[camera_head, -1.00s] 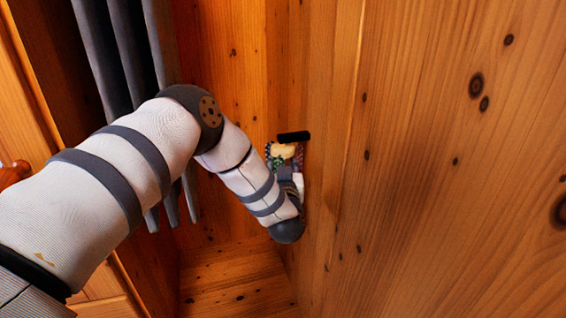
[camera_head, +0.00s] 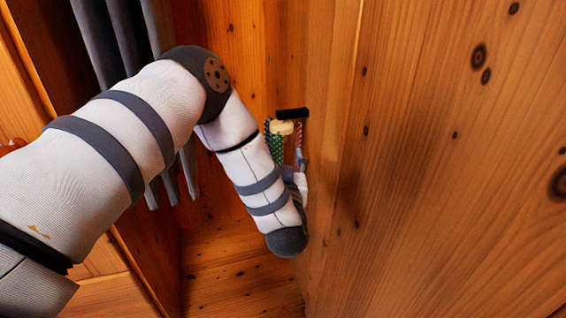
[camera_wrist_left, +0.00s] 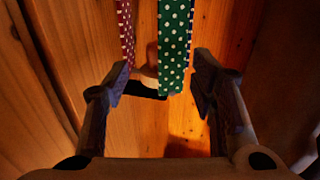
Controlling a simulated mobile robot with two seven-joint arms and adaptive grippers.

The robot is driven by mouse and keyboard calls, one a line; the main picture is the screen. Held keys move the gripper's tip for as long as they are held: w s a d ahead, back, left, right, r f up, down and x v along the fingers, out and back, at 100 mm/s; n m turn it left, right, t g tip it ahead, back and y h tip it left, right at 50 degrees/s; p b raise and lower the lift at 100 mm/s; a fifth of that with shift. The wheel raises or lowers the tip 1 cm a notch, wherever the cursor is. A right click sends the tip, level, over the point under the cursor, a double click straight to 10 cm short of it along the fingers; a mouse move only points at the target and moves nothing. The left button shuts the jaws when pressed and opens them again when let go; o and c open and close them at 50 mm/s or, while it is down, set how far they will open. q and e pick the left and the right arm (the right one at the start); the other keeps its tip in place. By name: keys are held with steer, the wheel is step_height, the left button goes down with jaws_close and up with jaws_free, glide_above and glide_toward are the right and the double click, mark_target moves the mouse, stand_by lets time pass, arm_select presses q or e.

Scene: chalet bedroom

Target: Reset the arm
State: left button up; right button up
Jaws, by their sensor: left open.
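My left arm (camera_head: 115,150) comes in from the left and bends down into the wooden wardrobe. Its gripper (camera_wrist_left: 160,85) is open, with its fingers spread to either side in the left wrist view. Ahead of them hang a green tie with white dots (camera_wrist_left: 174,45), a red dotted tie (camera_wrist_left: 126,30) and a blue dotted tie at the green one's right edge. No tie is visibly clamped. In the head view the gripper is mostly hidden by my forearm, just below the green tie (camera_head: 278,146). My right gripper is not in view.
A dark bar (camera_head: 292,113) and a pale holder (camera_head: 284,128) sit above the ties, close to the wood panel (camera_head: 430,160) on the right. Grey hanging garments (camera_head: 118,45) are behind my arm. The wardrobe floor (camera_head: 240,275) looks bare.

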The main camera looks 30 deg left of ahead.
arm_select(q)
steer(key=v, duration=0.3)
steer(key=shift+s+d, duration=0.2)
steer(key=shift+s, duration=0.1)
steer(key=s+d+f+m+g+h+p, duration=0.1)
steer(key=s+d+f+m+g+h, duration=0.2)
steer(key=s+f, duration=0.5)
steer(key=s+d+f+m+g+h, duration=0.2)
steer(key=s+d+f+g+h, duration=0.25)
steer(key=f, duration=0.55)
steer(key=s+f+m+g+h+p, duration=0.1)
steer(key=s+g, duration=0.9)
steer(key=s, duration=2.2)
step_height(320, 180, down, 2)
steer(key=shift+f+h, duration=0.2)
steer(key=shift+h, duration=0.55)
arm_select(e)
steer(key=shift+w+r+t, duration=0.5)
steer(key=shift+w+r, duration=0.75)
arm_select(q)
steer(key=shift+a, duration=0.1)
